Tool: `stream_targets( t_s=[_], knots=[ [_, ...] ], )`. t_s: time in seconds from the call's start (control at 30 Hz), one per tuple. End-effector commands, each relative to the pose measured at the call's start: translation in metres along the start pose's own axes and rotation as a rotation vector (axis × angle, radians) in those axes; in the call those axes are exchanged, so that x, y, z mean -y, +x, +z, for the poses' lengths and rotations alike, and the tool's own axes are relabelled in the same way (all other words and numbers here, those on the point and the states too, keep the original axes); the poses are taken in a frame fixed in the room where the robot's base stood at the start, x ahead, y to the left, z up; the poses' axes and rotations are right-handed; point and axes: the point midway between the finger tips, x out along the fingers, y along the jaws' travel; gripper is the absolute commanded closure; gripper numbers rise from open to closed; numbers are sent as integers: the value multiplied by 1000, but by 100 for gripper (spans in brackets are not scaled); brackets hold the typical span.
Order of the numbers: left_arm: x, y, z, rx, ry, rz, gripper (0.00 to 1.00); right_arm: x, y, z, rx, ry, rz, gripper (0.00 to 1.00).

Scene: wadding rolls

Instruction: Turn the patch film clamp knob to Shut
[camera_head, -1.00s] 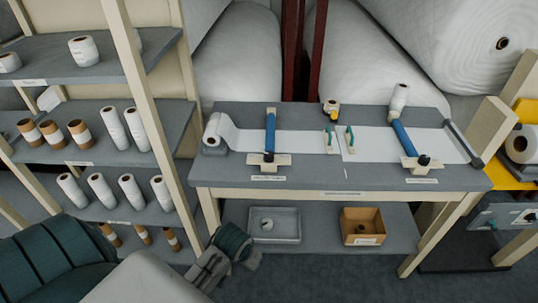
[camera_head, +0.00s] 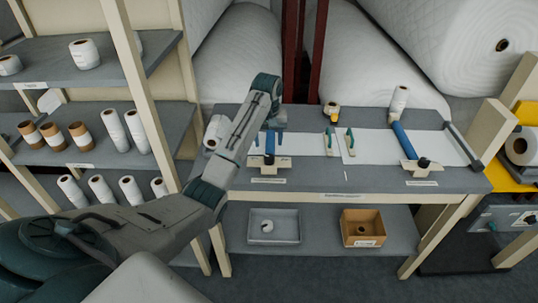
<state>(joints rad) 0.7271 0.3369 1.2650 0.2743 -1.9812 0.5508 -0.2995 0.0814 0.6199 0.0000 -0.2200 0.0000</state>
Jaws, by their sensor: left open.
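A clamp with a blue bar and a dark knob (camera_head: 269,160) on a cream base is at the left of the grey workbench (camera_head: 330,182). A second clamp with a blue bar (camera_head: 402,140) and a dark knob (camera_head: 424,162) is at the right. Their labels are too small to read, so I cannot tell which is the patch film clamp or where its knob points. My right gripper is not in view.
A white roll (camera_head: 215,131) is partly behind my left arm. Green-handled tools (camera_head: 329,140) lie between the clamps. An upright roll (camera_head: 398,98) and a yellow item (camera_head: 331,108) stand at the back. A shelf post (camera_head: 140,85) rises left of my arm.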

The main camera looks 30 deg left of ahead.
Motion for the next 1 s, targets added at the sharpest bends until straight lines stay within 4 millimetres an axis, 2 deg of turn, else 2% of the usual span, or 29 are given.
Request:
stream_targets(
  t_s=[0.1,0.27,0.37,0.7,0.9,1.0],
  knots=[
    [-1,-17,-13,15,-36,7,43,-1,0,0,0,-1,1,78],
    [-1,-17,-16,25,-48,8,43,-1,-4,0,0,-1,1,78],
    [-1,-4,-15,27,-48,7,43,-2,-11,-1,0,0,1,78],
    [-1,59,-13,26,-46,7,43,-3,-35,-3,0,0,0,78],
    [-2,81,-14,23,-46,9,43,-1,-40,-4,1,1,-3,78],
    [-2,85,-14,22,-45,9,43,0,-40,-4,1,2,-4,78]
  ],
)
